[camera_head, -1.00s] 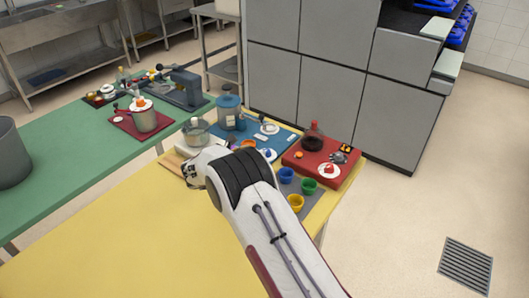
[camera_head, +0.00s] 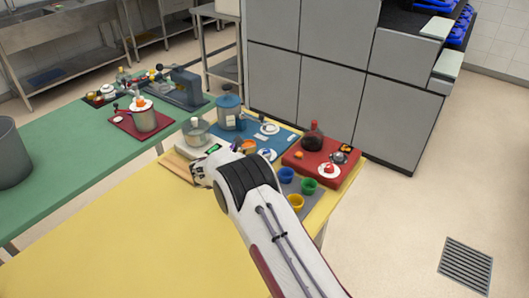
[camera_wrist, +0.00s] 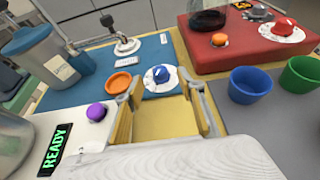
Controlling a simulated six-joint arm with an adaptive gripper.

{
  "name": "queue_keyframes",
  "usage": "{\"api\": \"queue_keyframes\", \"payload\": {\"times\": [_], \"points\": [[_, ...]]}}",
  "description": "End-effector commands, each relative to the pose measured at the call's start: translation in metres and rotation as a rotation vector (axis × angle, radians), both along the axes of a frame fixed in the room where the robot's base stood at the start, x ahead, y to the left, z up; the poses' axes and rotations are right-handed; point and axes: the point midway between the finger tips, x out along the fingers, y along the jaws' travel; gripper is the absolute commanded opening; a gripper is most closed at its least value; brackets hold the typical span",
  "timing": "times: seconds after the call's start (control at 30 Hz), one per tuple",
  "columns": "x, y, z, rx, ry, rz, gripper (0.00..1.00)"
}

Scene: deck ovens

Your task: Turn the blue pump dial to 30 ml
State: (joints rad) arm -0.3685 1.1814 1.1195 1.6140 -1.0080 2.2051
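The blue pump dial (camera_wrist: 160,75) is a small blue knob with a white mark. It sits on a round white scale plate (camera_wrist: 168,84) on the blue base (camera_wrist: 182,62); the scale figures are too small to read. The dial also shows in the head view (camera_head: 265,153). In the wrist view my gripper (camera_wrist: 160,92) is open and empty, with a finger on either side of the view just short of the dial. The fingers appear apart from the knob; their height above it is unclear. In the head view my wrist hides the fingers.
Left of the dial are an orange bowl (camera_wrist: 122,83), a purple button (camera_wrist: 97,112) and a READY display (camera_wrist: 54,148). A blue jug (camera_wrist: 46,54) stands behind. At right are a red base (camera_wrist: 205,62) with a red dial (camera_wrist: 284,27), a blue cup (camera_wrist: 249,83) and a green cup (camera_wrist: 301,75).

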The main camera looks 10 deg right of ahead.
Motion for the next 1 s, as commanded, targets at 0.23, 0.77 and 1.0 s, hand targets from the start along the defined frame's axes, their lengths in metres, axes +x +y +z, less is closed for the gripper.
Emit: {"api": "queue_keyframes", "payload": {"times": [0.23, 0.77, 1.0], "points": [[0.018, -0.018, -0.011, 0.001, 0.001, 0.0, 0.39], [0.03, -0.03, -0.018, 0.0, 0.001, 0.001, 0.39], [0.03, -0.03, -0.018, 0.0, 0.001, 0.001, 0.08]]}}
